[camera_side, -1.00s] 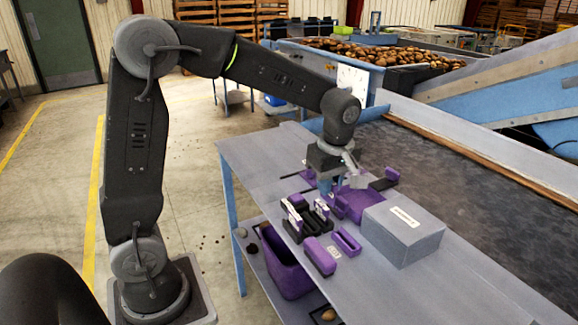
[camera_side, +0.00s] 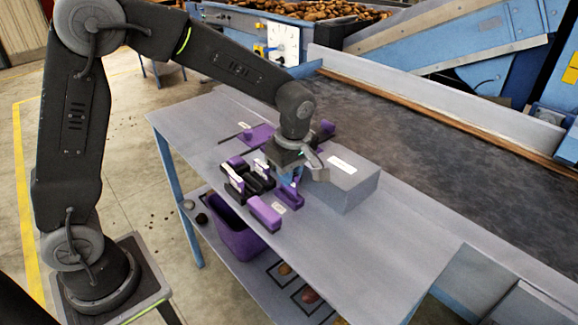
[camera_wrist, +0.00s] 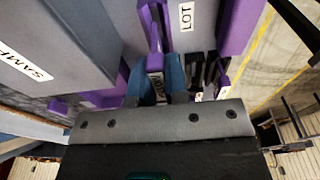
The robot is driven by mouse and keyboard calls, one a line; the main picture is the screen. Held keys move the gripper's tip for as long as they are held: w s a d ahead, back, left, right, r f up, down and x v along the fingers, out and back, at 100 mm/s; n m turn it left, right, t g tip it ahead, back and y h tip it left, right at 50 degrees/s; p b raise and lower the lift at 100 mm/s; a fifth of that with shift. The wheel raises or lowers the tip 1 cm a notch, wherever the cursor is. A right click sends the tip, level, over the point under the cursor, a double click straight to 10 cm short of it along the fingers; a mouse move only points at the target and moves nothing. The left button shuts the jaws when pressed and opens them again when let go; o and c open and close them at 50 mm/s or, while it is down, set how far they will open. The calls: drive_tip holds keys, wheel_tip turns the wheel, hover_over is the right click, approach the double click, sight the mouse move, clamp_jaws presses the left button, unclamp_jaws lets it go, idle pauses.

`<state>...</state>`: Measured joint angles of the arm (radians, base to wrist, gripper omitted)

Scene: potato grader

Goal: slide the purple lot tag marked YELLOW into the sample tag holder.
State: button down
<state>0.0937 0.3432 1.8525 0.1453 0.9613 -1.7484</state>
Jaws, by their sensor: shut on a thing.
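My gripper (camera_side: 288,177) is shut on a lot tag, just above the purple slotted holder (camera_side: 291,197). In the wrist view, the tag (camera_wrist: 156,85) shows as a narrow strip with a pale label between my blue fingertips (camera_wrist: 160,82). Its lettering is too small to read. The purple holder (camera_wrist: 155,28) runs away from the fingertips, in line with the tag. I cannot tell whether the tag's lower edge is inside the slot, since the fingers cover it. A white label reading LOT (camera_wrist: 185,16) lies beside the holder.
A grey box (camera_side: 350,185) with a white label stands close right of my gripper. A black rack (camera_side: 246,180) with tags and a purple block (camera_side: 264,212) stand on the left. A purple bin (camera_side: 232,230) is below. The table (camera_side: 385,245) is clear toward the front right.

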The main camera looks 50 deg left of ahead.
drive_tip(key=shift+f, duration=1.45)
idle(0.8)
drive_tip(key=c, duration=0.7)
unclamp_jaws()
drive_tip(key=shift+c, duration=0.2)
drive_tip(key=shift+r, duration=3.5)
drive_tip(key=shift+r, duration=0.1)
